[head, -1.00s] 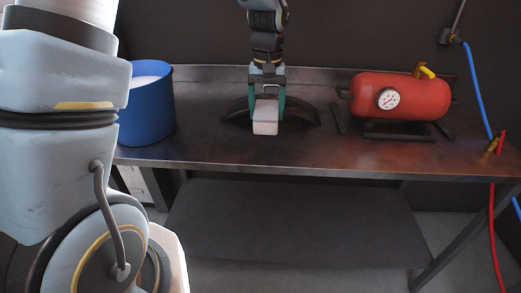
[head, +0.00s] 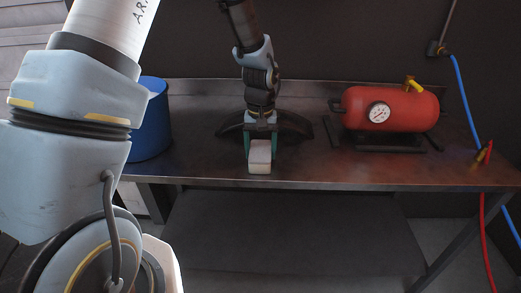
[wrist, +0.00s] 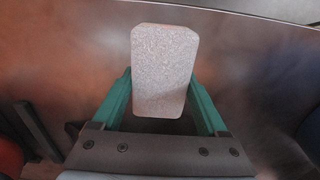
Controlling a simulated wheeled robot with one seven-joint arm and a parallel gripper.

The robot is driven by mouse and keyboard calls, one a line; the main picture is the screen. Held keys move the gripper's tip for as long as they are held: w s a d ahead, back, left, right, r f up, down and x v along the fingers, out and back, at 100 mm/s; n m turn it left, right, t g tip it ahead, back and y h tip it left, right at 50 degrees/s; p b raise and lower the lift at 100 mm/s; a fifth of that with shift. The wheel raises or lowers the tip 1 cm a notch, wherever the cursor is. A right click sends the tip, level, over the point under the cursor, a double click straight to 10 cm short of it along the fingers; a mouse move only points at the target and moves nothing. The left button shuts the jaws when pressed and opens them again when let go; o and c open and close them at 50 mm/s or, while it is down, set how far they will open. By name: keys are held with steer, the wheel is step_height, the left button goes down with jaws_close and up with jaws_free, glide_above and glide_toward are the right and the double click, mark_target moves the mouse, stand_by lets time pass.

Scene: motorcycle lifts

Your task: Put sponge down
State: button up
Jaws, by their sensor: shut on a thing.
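The sponge (head: 260,154) is a pale pinkish-grey block. My gripper (head: 261,147) is shut on it, with one green finger on each side. In the head view they are over the front part of the metal workbench (head: 200,168), close to its front edge. In the wrist view the sponge (wrist: 165,70) sticks out between the green fingers, and the bench top shows around it. I cannot tell whether the sponge's underside touches the bench.
A dark curved fender-like piece (head: 293,126) lies behind my gripper. A red air tank (head: 405,108) with a gauge stands at the right of the bench. A blue bucket (head: 150,125) stands at the left, partly hidden by my arm. Bare bench lies between bucket and gripper.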

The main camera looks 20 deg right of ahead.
mark_target(261, 149)
steer(key=o, duration=1.1)
steer(key=shift+r, duration=0.1)
step_height(261, 149, up, 12)
steer(key=b, duration=0.2)
steer(key=s+a+f+n, duration=0.1)
steer(key=a, duration=0.9)
steer(key=s+a+f+n+t, duration=0.1)
steer(key=s+a, duration=0.1)
steer(key=a, duration=0.8)
steer(key=s+a+f+n, duration=0.1)
steer(key=a, duration=0.9)
steer(key=shift+s+a+n+t, duration=0.25)
steer(key=shift+s+n+t, duration=0.05)
steer(key=shift+n, duration=0.1)
